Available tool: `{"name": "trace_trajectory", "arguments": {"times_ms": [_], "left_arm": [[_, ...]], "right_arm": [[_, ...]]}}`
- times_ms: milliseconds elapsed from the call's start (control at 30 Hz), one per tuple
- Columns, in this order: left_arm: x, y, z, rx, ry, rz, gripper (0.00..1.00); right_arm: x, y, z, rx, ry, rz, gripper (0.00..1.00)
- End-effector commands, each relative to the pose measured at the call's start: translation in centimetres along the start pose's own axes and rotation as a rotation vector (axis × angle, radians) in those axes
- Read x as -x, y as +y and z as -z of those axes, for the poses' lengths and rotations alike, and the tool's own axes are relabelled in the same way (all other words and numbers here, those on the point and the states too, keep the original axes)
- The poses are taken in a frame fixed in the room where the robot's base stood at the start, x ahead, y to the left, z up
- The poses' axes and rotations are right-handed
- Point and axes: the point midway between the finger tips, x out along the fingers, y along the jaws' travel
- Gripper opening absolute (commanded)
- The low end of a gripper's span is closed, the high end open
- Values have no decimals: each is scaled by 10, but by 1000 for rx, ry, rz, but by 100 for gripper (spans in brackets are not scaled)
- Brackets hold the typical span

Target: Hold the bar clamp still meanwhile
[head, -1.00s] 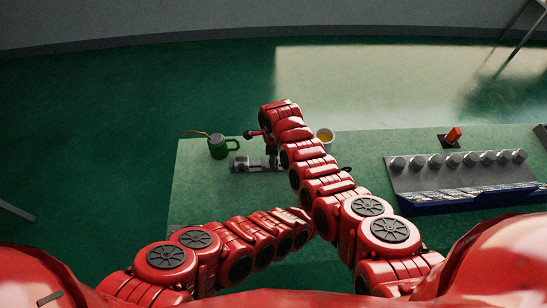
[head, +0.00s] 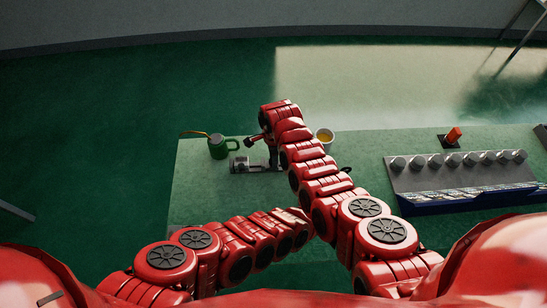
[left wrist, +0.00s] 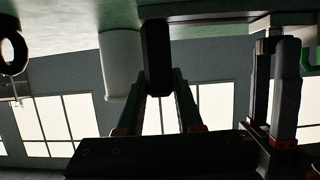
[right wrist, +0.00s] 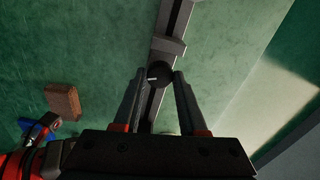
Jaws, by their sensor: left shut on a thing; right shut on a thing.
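The bar clamp (head: 255,168) lies on the bench near its left end, a grey metal bar partly hidden behind my right arm. In the right wrist view its long bar (right wrist: 175,22) runs below the fingers. My right gripper (right wrist: 159,76) points down, shut on a round black knob over the bar; it also shows in the head view (head: 270,150). My left gripper (left wrist: 157,78) is shut on a black block-like part (left wrist: 157,50) that meets the grey bar. In the head view my left gripper is hidden behind my right arm.
A brown block (right wrist: 62,101) lies on the bench. A rack with several grey knobs (head: 455,178) and a red-topped item (head: 453,136) are at the right.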

Motion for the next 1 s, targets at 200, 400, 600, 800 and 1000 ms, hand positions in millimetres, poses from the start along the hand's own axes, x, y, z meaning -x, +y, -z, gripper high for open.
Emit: {"name": "trace_trajectory", "arguments": {"times_ms": [200, 400, 600, 800, 1000], "left_arm": [[1, -2, -8, -2, -13, 1, 0], [1, -1, -7, -2, -13, 1, 0], [1, -1, -7, -1, -12, 0, 0], [1, -1, -7, -1, -12, 0, 0], [1, -1, -6, -1, -11, 0, 0]], "right_arm": [[-1, 1, -2, 207, -1, -3, 0], [-1, 1, -1, 391, -1, -3, 0], [-2, 1, -1, 549, -1, -3, 0], [-2, 2, 0, 664, -1, -3, 0], [-2, 2, 0, 731, -1, -4, 0]]}}
